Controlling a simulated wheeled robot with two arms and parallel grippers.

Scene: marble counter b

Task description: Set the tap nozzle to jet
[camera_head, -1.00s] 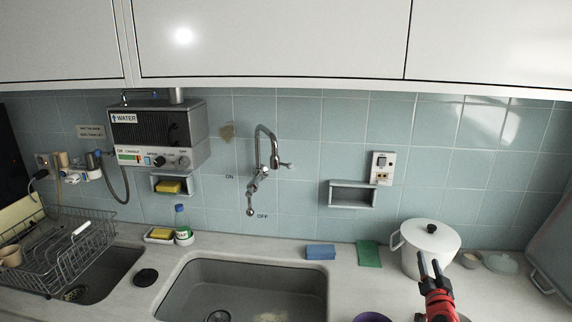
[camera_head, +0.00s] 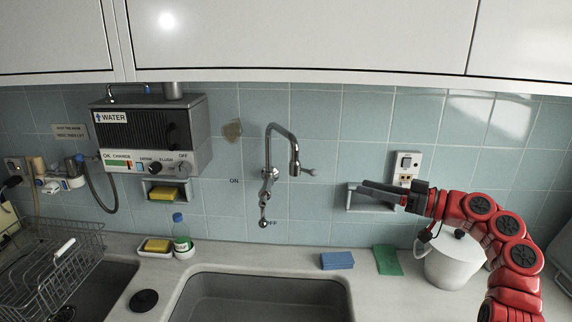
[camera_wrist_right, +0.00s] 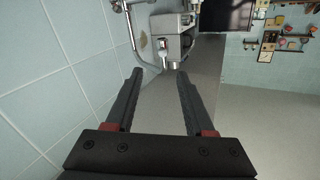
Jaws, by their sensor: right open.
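The chrome wall tap (camera_head: 280,160) has a curved spout, and its nozzle end (camera_head: 295,167) hangs down with a small side lever (camera_head: 308,171) pointing right. A lower lever with a ball end (camera_head: 264,221) hangs between the ON and OFF marks. My right gripper (camera_head: 362,189) points left, in front of the wall shelf and to the right of the tap, apart from it. In the right wrist view its fingers (camera_wrist_right: 157,75) are apart with nothing between them, and the tap (camera_wrist_right: 147,40) shows beyond the fingertips. My left gripper is not in view.
A water heater (camera_head: 150,130) hangs on the wall at left. A small wall shelf (camera_head: 372,208) and a socket (camera_head: 405,165) are by my right gripper. A white pot (camera_head: 452,262), a blue sponge (camera_head: 337,260) and a green cloth (camera_head: 387,260) are on the counter. The sink (camera_head: 260,300) is below the tap.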

